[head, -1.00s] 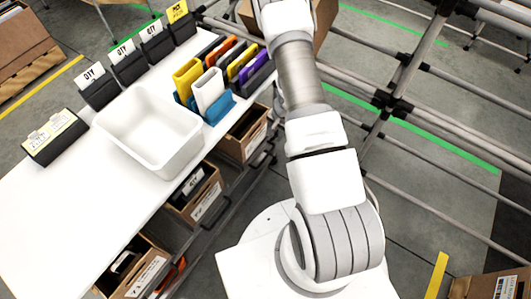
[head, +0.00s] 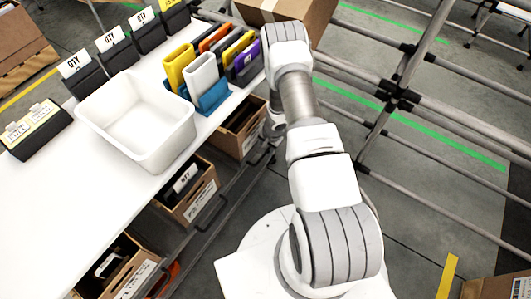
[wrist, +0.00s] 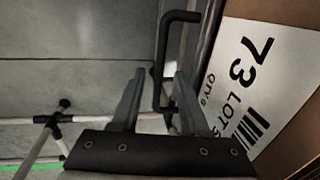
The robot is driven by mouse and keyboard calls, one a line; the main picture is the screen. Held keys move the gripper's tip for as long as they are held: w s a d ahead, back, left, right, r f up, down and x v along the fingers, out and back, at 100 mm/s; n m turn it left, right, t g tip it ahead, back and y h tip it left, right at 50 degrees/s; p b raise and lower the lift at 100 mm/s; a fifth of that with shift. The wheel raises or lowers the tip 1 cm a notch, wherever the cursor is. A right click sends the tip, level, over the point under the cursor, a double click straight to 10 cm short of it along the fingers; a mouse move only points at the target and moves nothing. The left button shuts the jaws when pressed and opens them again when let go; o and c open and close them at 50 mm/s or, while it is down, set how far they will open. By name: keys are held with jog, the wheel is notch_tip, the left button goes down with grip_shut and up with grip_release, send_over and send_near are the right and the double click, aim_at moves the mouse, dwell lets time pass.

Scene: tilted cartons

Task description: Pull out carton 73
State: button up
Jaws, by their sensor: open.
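Carton 73 (wrist: 298,150) is brown cardboard with a white label (wrist: 245,85) reading 73, at the right of the wrist view. My gripper (wrist: 159,72) is open and empty, to the left of the label. A black U-shaped bar (wrist: 161,60) shows between its fingers in the picture; I cannot tell whether it touches them. In the head view several tilted cartons sit below the white table, the nearest to my arm being one carton (head: 249,140). Their numbers are too small to read there. My gripper is mostly hidden by my arm in that view.
A white bin (head: 165,148) and upright coloured holders (head: 200,75) stand on the white table (head: 60,210). Grey rack pipes (head: 455,95) run along the right. A cardboard box (head: 320,15) is behind my arm.

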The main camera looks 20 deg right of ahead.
jog(key=shift+f, duration=0.35)
grip_shut()
dwell(1.2)
